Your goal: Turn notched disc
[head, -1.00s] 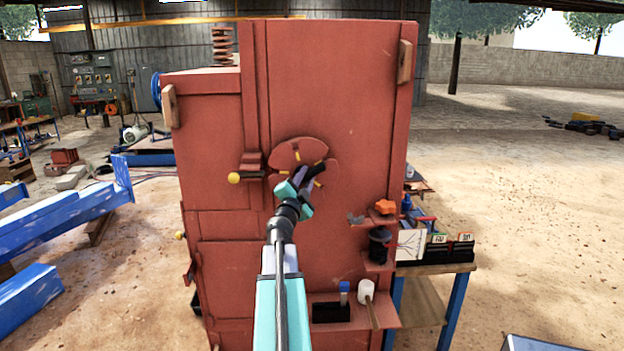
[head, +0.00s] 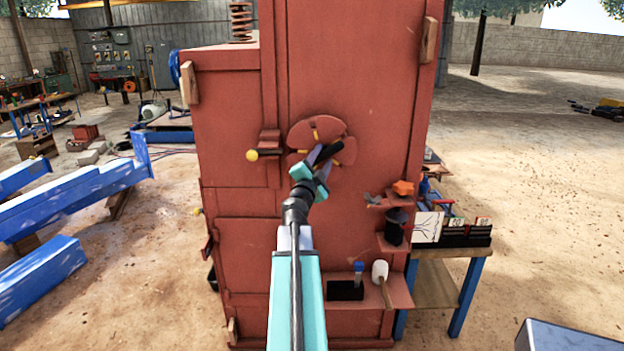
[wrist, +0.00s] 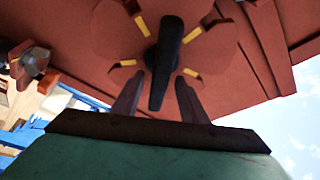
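The notched disc (head: 304,131) is a reddish-brown round plate on the front of the red crusher body (head: 350,70). In the wrist view the disc (wrist: 105,35) shows yellow-marked radial slots around a black bar handle (wrist: 171,40). The bar handle (head: 328,151) also shows in the head view, partly covered by my gripper (head: 318,165). In the wrist view my gripper (wrist: 158,88) is open, with one finger on each side of the bar's near end and visible gaps. Contact with the disc face cannot be told.
A yellow-knobbed black pin (head: 252,155) sticks out left of the disc. Small shelves at lower right hold an orange knob (head: 403,187), a black cup (head: 395,228) and a white-headed mallet (head: 380,272). A workbench (head: 440,285) stands at right; blue beams (head: 70,205) lie left.

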